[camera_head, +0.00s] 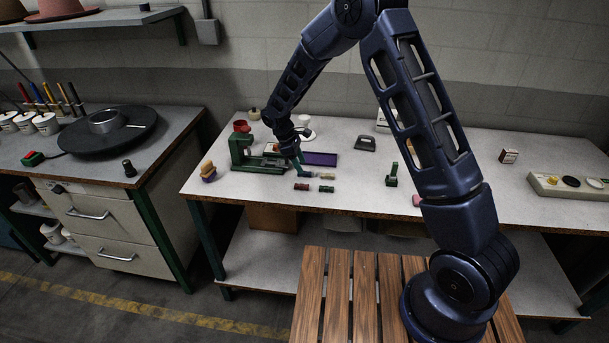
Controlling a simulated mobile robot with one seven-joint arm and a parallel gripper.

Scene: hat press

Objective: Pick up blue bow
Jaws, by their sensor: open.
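Several small coloured pieces lie in a group on the white worktable (240,190). A bluish piece (306,174), which looks like the blue bow, lies at the back left of this group. A yellowish piece (327,177) lies to its right, with a dark red piece (302,187) and a green piece (326,189) in front. My gripper (299,167) is open and points down right at the bluish piece. At this size I cannot tell whether the fingers touch it or stand around it, and they partly hide it.
A green press (240,150) stands just left of my gripper. A purple tray (320,158) lies behind the pieces, and a grey iron (365,143) further right. A green clamp-like object (391,175) stands right of the group.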

